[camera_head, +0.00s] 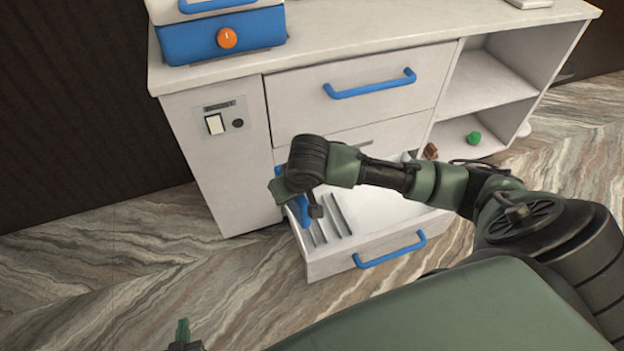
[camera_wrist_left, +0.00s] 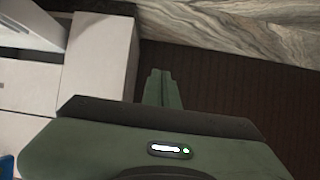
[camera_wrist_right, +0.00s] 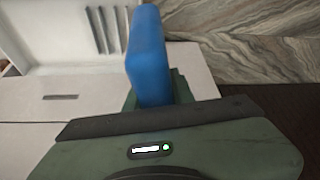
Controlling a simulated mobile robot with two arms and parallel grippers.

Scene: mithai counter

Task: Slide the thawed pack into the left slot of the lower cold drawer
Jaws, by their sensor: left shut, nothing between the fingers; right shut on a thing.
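The blue pack (camera_wrist_right: 148,55) is held in my right gripper (camera_wrist_right: 155,90). In the head view the pack (camera_head: 301,210) shows only partly, near the left end of the open lower drawer (camera_head: 335,262), with my right wrist covering much of it. Thin upright dividers (camera_head: 341,216) form narrow slots in the drawer's left part; they also show in the right wrist view (camera_wrist_right: 101,30). I cannot tell whether the pack is inside a slot. My left gripper (camera_head: 183,332) is shut and empty, low at the left, away from the drawer; its closed fingers (camera_wrist_left: 162,88) show in the left wrist view.
The closed upper drawer (camera_head: 355,88) has a blue handle. A blue appliance (camera_head: 200,42) with an orange knob stands on the counter. Open shelves at right hold a green round item (camera_head: 473,138) and a brown one (camera_head: 431,151). The floor left of the cabinet is clear.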

